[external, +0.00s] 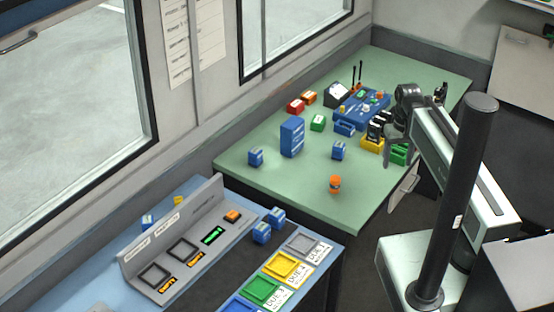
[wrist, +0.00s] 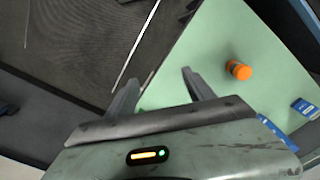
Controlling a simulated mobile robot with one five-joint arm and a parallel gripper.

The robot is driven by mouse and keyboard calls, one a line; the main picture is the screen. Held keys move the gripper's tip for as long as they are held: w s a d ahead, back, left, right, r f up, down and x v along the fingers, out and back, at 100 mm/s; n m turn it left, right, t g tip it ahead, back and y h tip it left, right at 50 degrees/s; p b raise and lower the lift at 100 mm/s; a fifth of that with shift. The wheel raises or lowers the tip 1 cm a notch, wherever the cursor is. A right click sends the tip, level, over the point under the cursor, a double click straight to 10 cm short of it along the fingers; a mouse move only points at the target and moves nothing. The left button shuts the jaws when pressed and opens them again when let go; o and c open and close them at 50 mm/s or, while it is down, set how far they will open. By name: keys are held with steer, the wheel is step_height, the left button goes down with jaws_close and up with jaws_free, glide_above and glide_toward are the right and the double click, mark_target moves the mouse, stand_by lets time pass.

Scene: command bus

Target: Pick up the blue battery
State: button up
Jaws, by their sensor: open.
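Several small blue blocks with pale labels look like batteries, and I cannot tell which one is meant. On the green table, one stands at the left (external: 256,157) and one nearer the middle (external: 338,150). Two more sit close together on the near console, a front one (external: 262,232) and a rear one (external: 276,217). The wrist view shows a blue labelled block (wrist: 303,107) at the right edge and another blue thing (wrist: 277,132) partly hidden behind my gripper body. My gripper (wrist: 160,78) is open and empty, above the table's edge, left of these blocks.
An orange-capped bottle (external: 334,184) stands near the table's front edge. A tall blue box (external: 292,137) stands on the green table (external: 285,186). Yellow (external: 371,145) and green bins, a blue tray and radios crowd the back right. The table's front part is mostly clear.

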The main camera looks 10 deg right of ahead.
steer(key=m+b, duration=0.2)
steer(key=m, duration=2.3)
glide_toward(339, 144)
steer(key=shift+w+d+f, duration=0.2)
steer(key=shift+d+f, duration=0.35)
steer(key=shift+d, duration=0.1)
steer(key=shift+w+d+f, duration=0.2)
steer(key=shift+d+f, duration=0.3)
steer(key=shift+d, duration=0.1)
steer(key=a, duration=0.3)
steer(key=shift+s+f+n, duration=0.1)
steer(key=shift+f+n, duration=0.1)
steer(key=shift+n, duration=0.1)
steer(key=f+b, duration=0.8)
steer(key=shift+s+d, duration=0.3)
steer(key=shift+r, duration=0.2)
steer(key=shift+c, duration=0.6)
jaws_close()
